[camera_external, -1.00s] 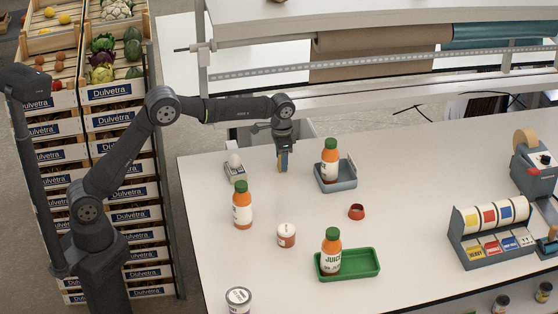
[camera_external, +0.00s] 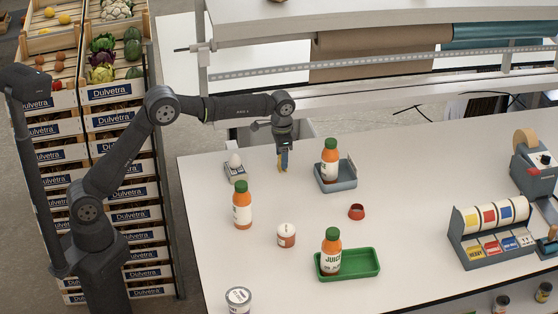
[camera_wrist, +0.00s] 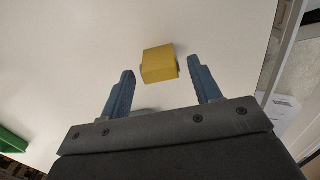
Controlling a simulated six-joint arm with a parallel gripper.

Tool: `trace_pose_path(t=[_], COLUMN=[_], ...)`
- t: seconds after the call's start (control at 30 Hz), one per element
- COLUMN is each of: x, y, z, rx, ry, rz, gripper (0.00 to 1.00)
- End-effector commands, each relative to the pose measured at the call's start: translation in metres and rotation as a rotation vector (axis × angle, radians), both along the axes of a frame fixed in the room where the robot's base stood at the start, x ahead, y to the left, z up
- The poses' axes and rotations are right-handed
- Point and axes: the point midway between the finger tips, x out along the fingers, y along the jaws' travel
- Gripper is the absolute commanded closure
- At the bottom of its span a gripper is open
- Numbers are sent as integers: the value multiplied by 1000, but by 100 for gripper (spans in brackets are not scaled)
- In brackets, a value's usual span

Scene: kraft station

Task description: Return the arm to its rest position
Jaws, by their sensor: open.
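My gripper (camera_external: 284,165) hangs pointing down over the back left part of the table (camera_external: 210,270). In the wrist view its two blue fingers (camera_wrist: 161,88) are apart with empty space between them. A yellow block (camera_wrist: 159,64) shows just beyond the fingertips, roughly centred between them. In the external view only a small yellow strip of it shows at the fingers, so whether it touches them or how high they are above it is unclear.
A grey tray (camera_external: 339,186) with a juice bottle (camera_external: 330,157) stands right of my gripper. Nearer are another bottle (camera_external: 242,210), a jar (camera_external: 286,236), a red ring (camera_external: 356,212) and a green tray (camera_external: 368,262) with a bottle.

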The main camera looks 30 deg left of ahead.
Motion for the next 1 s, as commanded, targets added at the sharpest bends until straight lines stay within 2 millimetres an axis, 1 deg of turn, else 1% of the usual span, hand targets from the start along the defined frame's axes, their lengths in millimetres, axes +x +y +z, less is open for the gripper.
trace_pose_path(t=[0.03, 0.13, 0.2, 0.73, 0.77, 0.8, 1.0], x=[-1, -1, 1, 0, 0, -1, -1], y=[0, 1, 0, 0, 0, 1, 1], z=[-9, -27, -7, 99, 95, 83, 42], rx=[3, 3, -3, -1, 1, 4, 3], ry=[3, 3, -4, -1, 2, 6, 4], rz=[0, 0, 0, 0, 0, 0, 0], gripper=[42, 42, 42, 42, 42, 42, 42])
